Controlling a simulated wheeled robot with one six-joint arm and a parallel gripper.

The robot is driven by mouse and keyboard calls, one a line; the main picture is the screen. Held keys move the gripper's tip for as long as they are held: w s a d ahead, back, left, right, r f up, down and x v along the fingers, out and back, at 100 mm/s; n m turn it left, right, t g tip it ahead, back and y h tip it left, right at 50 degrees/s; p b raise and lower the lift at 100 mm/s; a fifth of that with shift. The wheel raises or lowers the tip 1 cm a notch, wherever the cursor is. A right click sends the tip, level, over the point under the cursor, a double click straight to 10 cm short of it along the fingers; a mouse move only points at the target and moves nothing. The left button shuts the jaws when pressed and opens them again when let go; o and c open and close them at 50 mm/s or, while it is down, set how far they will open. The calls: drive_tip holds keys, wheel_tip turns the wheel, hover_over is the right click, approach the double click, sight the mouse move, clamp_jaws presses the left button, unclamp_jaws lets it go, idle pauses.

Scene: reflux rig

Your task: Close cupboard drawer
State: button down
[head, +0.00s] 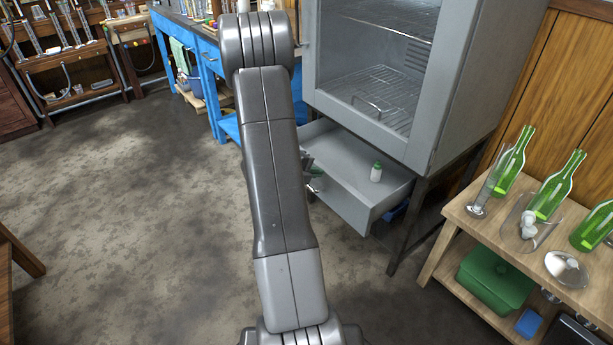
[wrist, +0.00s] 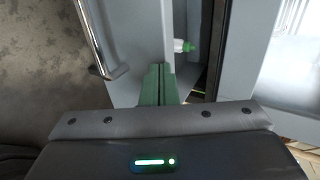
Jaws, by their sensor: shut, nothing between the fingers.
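The cupboard drawer (head: 345,172) is pulled out below the grey cupboard (head: 388,75) in the head view. In the head view my arm hides part of the drawer front, and the gripper is mostly hidden.
A wooden table (head: 482,226) with green bottles and glassware stands at the right, with a green box (head: 496,279) on its lower shelf. A blue bench (head: 209,60) is behind my arm. The floor (head: 130,210) at the left is clear.

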drive_tip(key=w+d+p, duration=0.2)
drive_tip(key=w+d, duration=0.7)
drive_tip(key=d, duration=0.4)
drive_tip(key=shift+w+d, duration=0.15)
drive_tip(key=shift+w, duration=0.2)
wheel_tip(320, 180, up, 5)
drive_tip(key=p, duration=0.4)
hover_over(331, 179)
drive_tip(key=w+a, duration=0.2)
drive_tip(key=w, duration=0.2)
drive_tip(key=shift+s+d, duration=0.25)
drive_tip(key=s+f+t+h, duration=0.1)
drive_tip(key=f, duration=0.1)
drive_tip(key=s+d+f+h, duration=0.1)
drive_tip(key=f, duration=0.1)
drive_tip(key=s+f+t+h, duration=0.1)
drive_tip(key=f+h, duration=0.1)
drive_tip(key=shift+s+d+t, duration=0.1)
drive_tip(key=shift+d+t, duration=0.05)
drive_tip(key=shift+t, duration=0.15)
drive_tip(key=shift+s+f+t+h, duration=0.25)
drive_tip(key=shift+f+t+h, duration=0.15)
drive_tip(key=shift+t, duration=0.1)
drive_tip(key=b+x, duration=0.3)
drive_tip(key=x, duration=1)
drive_tip(key=shift+w, duration=0.25)
drive_tip(key=shift+d+r, duration=0.1)
drive_tip(key=shift+d, duration=0.1)
